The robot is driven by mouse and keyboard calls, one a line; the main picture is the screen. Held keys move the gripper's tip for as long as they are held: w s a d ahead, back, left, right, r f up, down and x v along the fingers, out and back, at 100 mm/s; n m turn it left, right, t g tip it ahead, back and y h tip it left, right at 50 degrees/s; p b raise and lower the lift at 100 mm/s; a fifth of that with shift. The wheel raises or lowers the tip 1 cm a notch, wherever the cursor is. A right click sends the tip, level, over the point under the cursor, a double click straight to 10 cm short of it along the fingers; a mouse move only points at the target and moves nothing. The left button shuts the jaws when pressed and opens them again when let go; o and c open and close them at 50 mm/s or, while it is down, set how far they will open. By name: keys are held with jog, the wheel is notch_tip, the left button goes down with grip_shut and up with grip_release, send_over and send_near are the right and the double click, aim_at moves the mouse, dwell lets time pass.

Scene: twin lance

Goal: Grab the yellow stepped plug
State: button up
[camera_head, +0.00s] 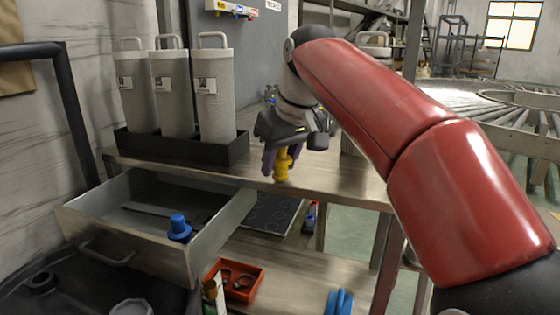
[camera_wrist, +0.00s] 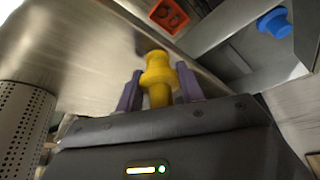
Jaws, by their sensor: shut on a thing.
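The yellow stepped plug (camera_head: 282,165) is held between the purple fingers of my gripper (camera_head: 276,160), above the front edge of the bench top. In the wrist view the yellow plug (camera_wrist: 158,78) sits between the two purple fingers (camera_wrist: 159,90), its narrower end pointing away from the palm. My gripper is shut on it. The plug appears clear of the bench surface, but the exact gap cannot be told.
An open drawer (camera_head: 130,254) below the bench holds a blue stepped plug (camera_head: 179,228). Several grey canisters (camera_head: 214,95) stand in a black tray (camera_head: 190,157) on the bench's left. An orange bin (camera_head: 252,291) lies on the lower shelf. Bench top right of the tray is partly free.

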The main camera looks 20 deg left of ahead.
notch_tip(320, 180, up, 9)
jog(key=shift+w+a+f+p, duration=0.15)
jog(key=shift+p, duration=0.6)
jog(key=shift+r, duration=0.4)
